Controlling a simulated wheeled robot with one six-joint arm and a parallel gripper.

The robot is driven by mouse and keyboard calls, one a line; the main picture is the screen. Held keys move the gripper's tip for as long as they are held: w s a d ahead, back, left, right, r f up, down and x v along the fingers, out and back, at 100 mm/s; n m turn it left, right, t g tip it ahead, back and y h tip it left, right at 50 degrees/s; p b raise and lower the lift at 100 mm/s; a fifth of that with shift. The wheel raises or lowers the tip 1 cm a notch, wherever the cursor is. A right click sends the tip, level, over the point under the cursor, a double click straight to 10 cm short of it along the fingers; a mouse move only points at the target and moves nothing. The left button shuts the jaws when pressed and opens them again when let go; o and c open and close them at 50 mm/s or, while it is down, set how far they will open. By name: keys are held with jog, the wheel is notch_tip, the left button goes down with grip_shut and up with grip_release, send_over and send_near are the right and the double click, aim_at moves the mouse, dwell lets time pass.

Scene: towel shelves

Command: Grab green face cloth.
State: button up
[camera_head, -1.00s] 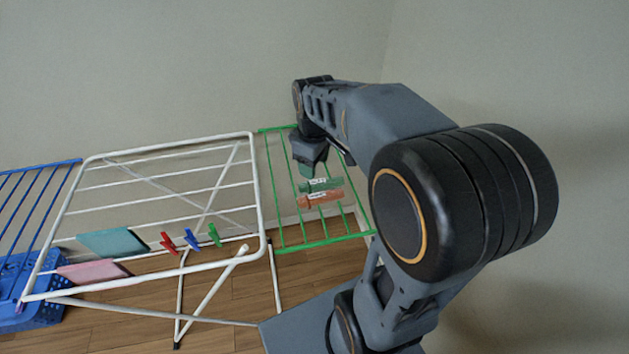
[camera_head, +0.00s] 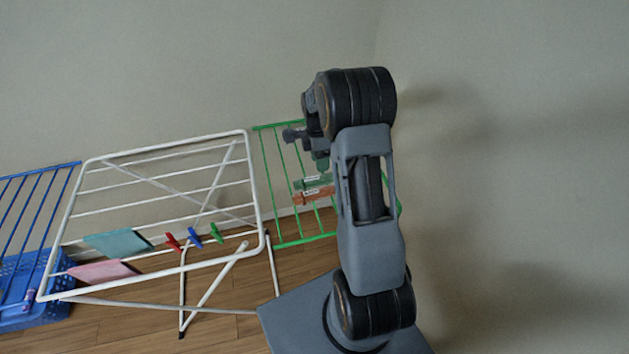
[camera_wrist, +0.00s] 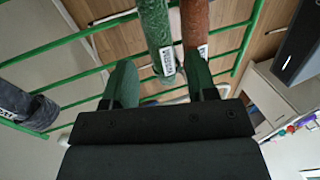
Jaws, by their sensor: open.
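The green face cloth (camera_head: 316,182) is a rolled cloth with a white tag, lying on the green rack beside an orange-brown roll (camera_head: 314,197). In the wrist view the green roll (camera_wrist: 154,35) shows at the top, its tagged end towards me, with the brown roll (camera_wrist: 195,22) just to its right. My gripper (camera_wrist: 160,72) is open, with its green fingers apart. The tagged end shows between the fingers in the picture; I cannot tell its depth relative to them. The right finger overlaps the brown roll. In the head view my gripper (camera_head: 321,160) is just above the rolls, partly hidden by my arm.
The green rack (camera_head: 272,185) stands near the wall. A white drying rack (camera_head: 257,190) to its left holds a teal cloth (camera_head: 118,242), a pink cloth (camera_head: 103,271) and clothespins. A blue basket (camera_head: 35,315) is far left. A dark shape (camera_wrist: 25,107) sits by the rack bars.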

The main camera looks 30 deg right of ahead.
aim_at(321, 176)
jog(key=shift+p+x, duration=0.95)
jog(key=shift+x, duration=2.6)
jog(key=shift+c, duration=0.4)
jog(key=c, duration=0.5)
